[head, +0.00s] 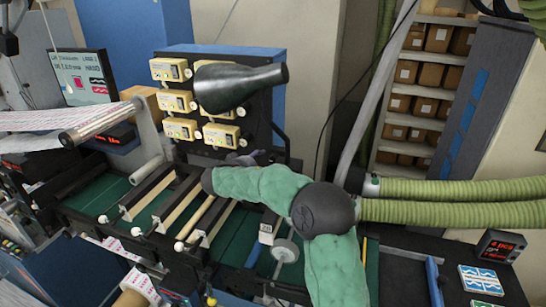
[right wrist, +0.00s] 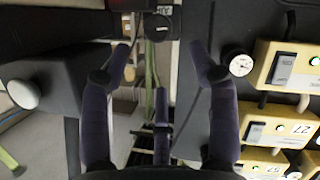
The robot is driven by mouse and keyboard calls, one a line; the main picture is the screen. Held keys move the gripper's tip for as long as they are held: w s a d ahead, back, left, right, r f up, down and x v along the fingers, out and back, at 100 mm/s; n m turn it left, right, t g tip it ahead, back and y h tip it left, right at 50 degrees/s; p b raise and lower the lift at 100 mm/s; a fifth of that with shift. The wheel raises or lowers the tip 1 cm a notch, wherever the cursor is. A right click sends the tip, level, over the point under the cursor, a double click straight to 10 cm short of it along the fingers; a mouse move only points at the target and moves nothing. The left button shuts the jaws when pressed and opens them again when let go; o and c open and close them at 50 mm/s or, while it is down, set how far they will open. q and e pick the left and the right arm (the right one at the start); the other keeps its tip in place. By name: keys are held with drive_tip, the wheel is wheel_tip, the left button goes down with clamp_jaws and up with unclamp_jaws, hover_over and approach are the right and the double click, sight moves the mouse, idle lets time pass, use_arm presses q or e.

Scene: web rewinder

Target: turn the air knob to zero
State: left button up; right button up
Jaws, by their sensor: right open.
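The air knob appears to be a small dark round knob (right wrist: 157,28) under a partly cut-off label starting "AI" in the right wrist view. It lies ahead of the gap between my fingers, and its pointer setting is too small to read. My right gripper (right wrist: 160,58) is open, its dark fingers spread with nothing between them. In the head view my right gripper (head: 246,158) is at the lower edge of the dark control panel, partly hidden by my green-sleeved arm. The knob cannot be made out there. My left gripper is not in view.
A round white gauge (right wrist: 240,63) sits beside the right finger. Yellow switch boxes (head: 181,129) fill the panel, with a dark cone-shaped thing (head: 235,88) in front. Rollers (head: 152,191) lie below. A shelf of cartons (head: 408,103) stands behind.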

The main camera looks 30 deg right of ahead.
sight(272, 159)
drive_tip(key=p+x, duration=0.2)
drive_tip(key=x, duration=0.5)
drive_tip(key=shift+s+d, duration=0.1)
drive_tip(key=shift+w+d+f+p, duration=0.2)
drive_tip(key=shift+w+d+p, duration=0.15)
drive_tip(key=shift+d+p, duration=0.1)
drive_tip(key=shift+w+d+f, duration=0.2)
drive_tip(key=shift+d, duration=0.2)
drive_tip(key=shift+c, duration=0.3)
drive_tip(key=shift+s+a+r, duration=0.1)
drive_tip(key=shift+s, duration=0.05)
drive_tip(key=c, duration=1)
